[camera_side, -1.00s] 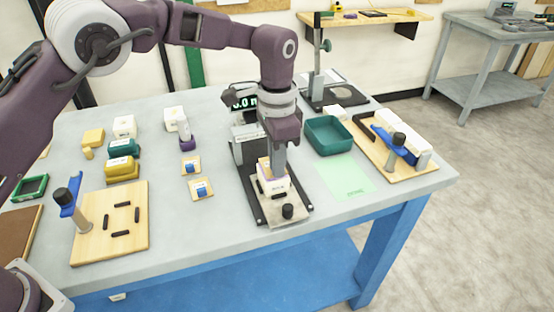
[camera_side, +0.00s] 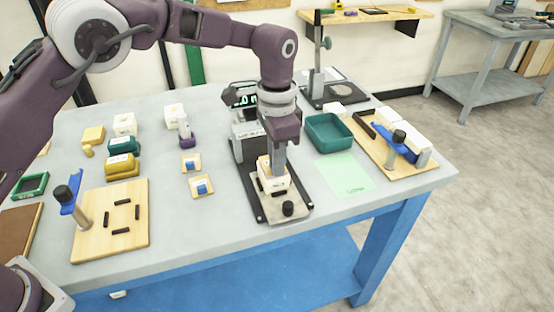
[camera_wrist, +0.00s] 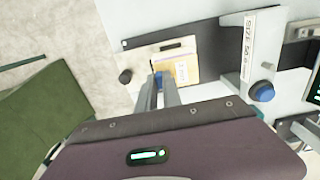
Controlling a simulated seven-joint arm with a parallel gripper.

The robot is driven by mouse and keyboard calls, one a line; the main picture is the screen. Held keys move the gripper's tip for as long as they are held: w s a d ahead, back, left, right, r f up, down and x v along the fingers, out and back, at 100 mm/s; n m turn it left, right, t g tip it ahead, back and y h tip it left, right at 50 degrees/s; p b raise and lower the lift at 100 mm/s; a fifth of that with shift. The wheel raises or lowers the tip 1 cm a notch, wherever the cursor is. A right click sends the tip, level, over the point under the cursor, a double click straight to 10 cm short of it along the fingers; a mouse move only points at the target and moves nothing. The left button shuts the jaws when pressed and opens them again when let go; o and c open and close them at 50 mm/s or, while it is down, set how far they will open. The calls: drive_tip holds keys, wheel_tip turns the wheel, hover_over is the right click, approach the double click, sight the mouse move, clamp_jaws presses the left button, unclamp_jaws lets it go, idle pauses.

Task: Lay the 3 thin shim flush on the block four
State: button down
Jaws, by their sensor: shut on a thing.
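The block (camera_side: 273,184), white with dark print on its side, stands on a fixture plate in the middle of the table. My gripper (camera_side: 278,168) points down right over it. In the wrist view, my gripper's fingertips (camera_wrist: 158,82) are close together around a small blue tab. This tab appears to belong to a thin tan shim (camera_wrist: 190,68), which lies over the block's top. The shim also shows as a tan patch in the side view (camera_side: 263,164). My fingers partly cover it, and I cannot tell whether it sits fully flush. Two similar tan shims with blue tabs lie left (camera_side: 201,188).
The fixture plate (camera_side: 262,209) has a black knob (camera_side: 288,209) at its front. A display unit (camera_side: 245,98) stands behind it. A green tray (camera_side: 328,131) and a pale green sheet (camera_side: 343,175) lie to the right. Wooden boards with posts stand left (camera_side: 135,240) and right (camera_side: 390,160).

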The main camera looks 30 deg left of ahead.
drive_tip(key=shift+f, duration=0.3)
idle(0.4)
drive_tip(key=c, duration=1.4)
unclamp_jaws()
drive_tip(key=shift+c, duration=0.2)
wheel_tip(320, 180, up, 7)
drive_tip(key=shift+r, duration=0.1)
drive_tip(key=s+a+r+n+t+h, duration=0.1)
drive_tip(key=s+a+r+n+t, duration=0.3)
drive_tip(key=s+a+r, duration=1.05)
drive_tip(key=s+a+f+n, duration=0.2)
drive_tip(key=s+f, duration=0.1)
drive_tip(key=s, duration=0.5)
drive_tip(key=s+a+f+n+t+y, duration=0.1)
drive_tip(key=s+a+f+n, duration=0.1)
drive_tip(key=s, duration=0.7)
drive_tip(key=shift+a+f+n+t, duration=0.15)
drive_tip(key=shift+f+n+t, duration=0.15)
drive_tip(key=shift+f+n, duration=0.2)
